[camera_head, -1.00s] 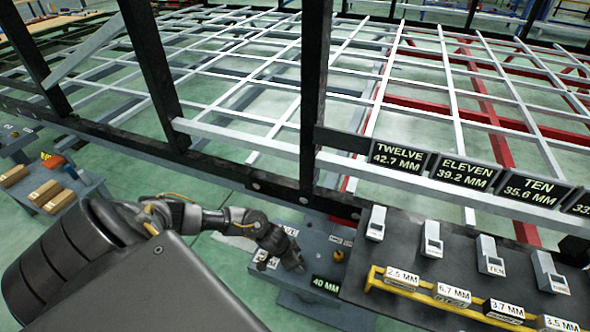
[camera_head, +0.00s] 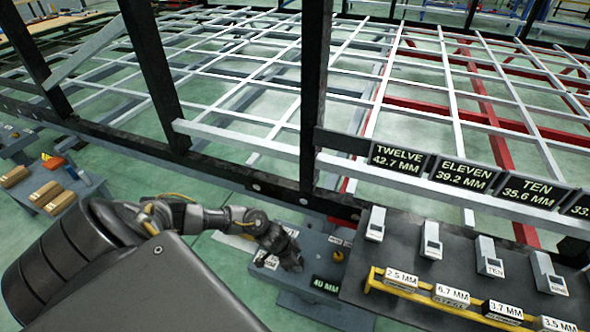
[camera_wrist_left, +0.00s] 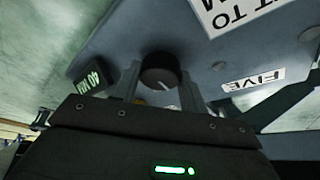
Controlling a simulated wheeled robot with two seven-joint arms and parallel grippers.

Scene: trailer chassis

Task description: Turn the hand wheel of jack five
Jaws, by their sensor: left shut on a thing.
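The hand wheel of jack five is a dark round knob (camera_wrist_left: 160,70) with a white mark on its face, in the left wrist view. A FIVE label (camera_wrist_left: 254,80) lies beside it on the grey jack plate (camera_wrist_left: 130,35). My left gripper (camera_wrist_left: 160,82) is shut on the wheel, one finger on each side. In the head view my left gripper (camera_head: 291,262) reaches down over the grey plate (camera_head: 312,244) and hides the wheel. A dark display (camera_head: 325,285) there reads 40 MM. My right gripper is not in view.
A black post (camera_head: 315,100) and dark chassis beam (camera_head: 180,158) stand close behind my left arm. A dark panel (camera_head: 410,265) with grey blocks and a yellow rail (camera_head: 375,280) lies to the right. A bench with wooden blocks (camera_head: 47,193) stands at left.

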